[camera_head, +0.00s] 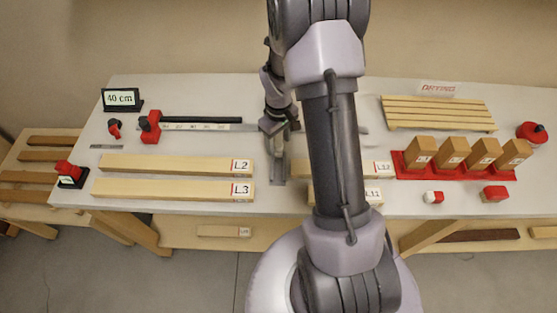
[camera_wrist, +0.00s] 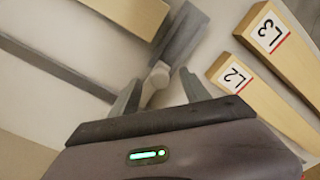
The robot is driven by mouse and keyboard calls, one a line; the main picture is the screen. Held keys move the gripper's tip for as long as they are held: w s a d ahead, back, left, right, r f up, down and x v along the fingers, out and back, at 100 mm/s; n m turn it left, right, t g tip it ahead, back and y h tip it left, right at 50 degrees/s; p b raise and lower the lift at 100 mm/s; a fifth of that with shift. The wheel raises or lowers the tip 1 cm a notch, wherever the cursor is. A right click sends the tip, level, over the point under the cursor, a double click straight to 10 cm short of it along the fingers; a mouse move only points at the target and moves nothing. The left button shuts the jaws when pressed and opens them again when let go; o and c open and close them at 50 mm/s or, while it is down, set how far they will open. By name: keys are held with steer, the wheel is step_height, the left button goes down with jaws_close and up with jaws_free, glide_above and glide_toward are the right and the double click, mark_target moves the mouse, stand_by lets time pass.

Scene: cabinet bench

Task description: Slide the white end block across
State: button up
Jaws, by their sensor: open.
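My gripper (camera_head: 279,132) is over the middle of the bench, at the right end of the dark ruled rail (camera_head: 200,121). In the wrist view my gripper (camera_wrist: 160,77) has its fingers apart. A pale rounded piece (camera_wrist: 158,75) shows between the fingers, beside a flat grey metal strip (camera_wrist: 182,38); I cannot tell whether it is touched, or whether it is the white end block. The grey strip also shows in the head view (camera_head: 278,169). A red block (camera_head: 150,126) sits at the rail's left end. A small white-and-red block (camera_head: 433,197) lies at the bench's front right.
Boards L.2 (camera_head: 180,164) and L.3 (camera_head: 170,189) lie left of the gripper. Short boards to its right are partly hidden by my arm. A red tray (camera_head: 405,172) holds several wooden blocks. A slatted rack (camera_head: 438,111) and a "40 cm" sign (camera_head: 121,98) stand behind.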

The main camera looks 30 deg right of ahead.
step_height(320, 180, up, 8)
steer(key=p, duration=0.5)
steer(key=shift+f, duration=0.15)
steer(key=s+a+r+m+t+b, duration=0.1)
steer(key=a+r+m+t+b, duration=0.1)
steer(key=a+r+b, duration=0.45)
steer(key=s+a+r+m+t+y+b, duration=0.1)
steer(key=s+a+r+m+t+b, duration=0.1)
steer(key=s+a+b, duration=0.2)
steer(key=s+a+r+m+t+y+b, duration=0.1)
steer(key=s+a+r+m+b, duration=0.1)
steer(key=s+a, duration=0.6)
steer(key=s+r+b, duration=0.1)
steer(key=s+b, duration=0.1)
steer(key=s, duration=0.3)
steer(key=shift+a+r+m+t, duration=0.3)
steer(key=shift+a+t, duration=0.05)
steer(key=shift+t, duration=0.05)
